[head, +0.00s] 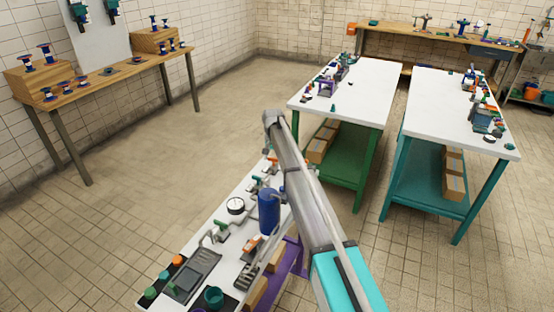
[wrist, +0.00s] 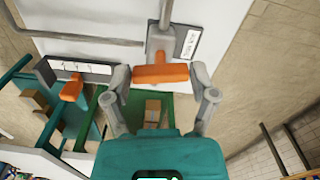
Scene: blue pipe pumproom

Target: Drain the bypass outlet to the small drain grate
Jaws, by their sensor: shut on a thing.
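In the wrist view, my gripper (wrist: 160,72) has its two grey fingers at either end of an orange bar handle (wrist: 160,75) and is shut on it. The handle sits at the end of a grey pipe fitting (wrist: 160,40). A dark-edged label (wrist: 188,42) lies beside the fitting; its writing is too small to read. A second orange handle (wrist: 71,90) is to the left, apart from my gripper. In the head view my arm hides my gripper and part of the bench. A dark slotted piece (head: 243,275) at the near bench may be a grate; I cannot tell.
The near white bench (head: 222,232) carries a blue cylinder (head: 269,211), a round gauge (head: 236,205), a teal cup (head: 213,297) and several coloured knobs. Two white tables (head: 365,85) (head: 450,100) stand at the right. A wooden bench (head: 120,75) is at left. Floor between is clear.

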